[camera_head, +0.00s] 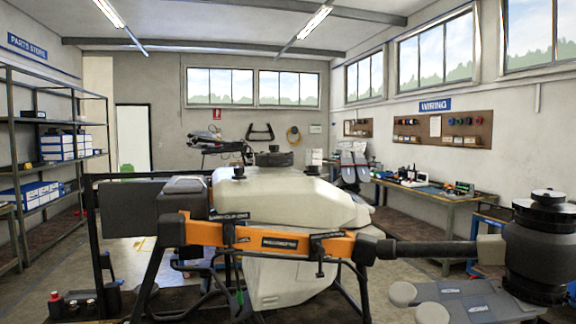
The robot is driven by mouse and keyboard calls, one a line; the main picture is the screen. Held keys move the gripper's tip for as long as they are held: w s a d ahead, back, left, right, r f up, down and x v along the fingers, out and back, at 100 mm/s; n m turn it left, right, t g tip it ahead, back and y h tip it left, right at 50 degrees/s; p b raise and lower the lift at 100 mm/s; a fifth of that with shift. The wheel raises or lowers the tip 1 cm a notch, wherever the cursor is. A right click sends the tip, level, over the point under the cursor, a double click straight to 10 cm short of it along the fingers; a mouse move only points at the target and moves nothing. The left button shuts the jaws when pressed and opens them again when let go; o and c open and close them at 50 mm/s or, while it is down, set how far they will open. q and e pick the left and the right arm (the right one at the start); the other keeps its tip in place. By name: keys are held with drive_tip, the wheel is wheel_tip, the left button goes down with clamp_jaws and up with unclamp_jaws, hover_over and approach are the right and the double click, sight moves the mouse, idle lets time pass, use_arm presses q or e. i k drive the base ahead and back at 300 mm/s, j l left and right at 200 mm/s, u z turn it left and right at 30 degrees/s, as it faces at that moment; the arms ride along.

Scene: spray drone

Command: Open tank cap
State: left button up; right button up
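The spray drone stands in the middle of the head view, with a large off-white tank (285,200) in an orange and black frame (270,239). A dark round tank cap (274,159) sits on top of the tank, with a small raised piece at its centre. It looks seated flat on the tank. A smaller dark fitting (239,172) sits on the tank to the left of the cap. Neither of my grippers is in view, and nothing touches the cap.
A black rotor motor (540,245) on a dark boom (430,248) stands at the right, with grey plates below it. A workbench (440,195) with tools runs along the right wall. Shelves (50,150) stand at the left. The space directly above the cap looks open.

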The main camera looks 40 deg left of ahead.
sight(275, 159)
drive_tip(key=i+j, duration=0.1)
drive_tip(key=i+j+u, duration=0.1)
drive_tip(key=i+u, duration=0.75)
drive_tip(key=i+l, duration=0.05)
drive_tip(key=i, duration=0.05)
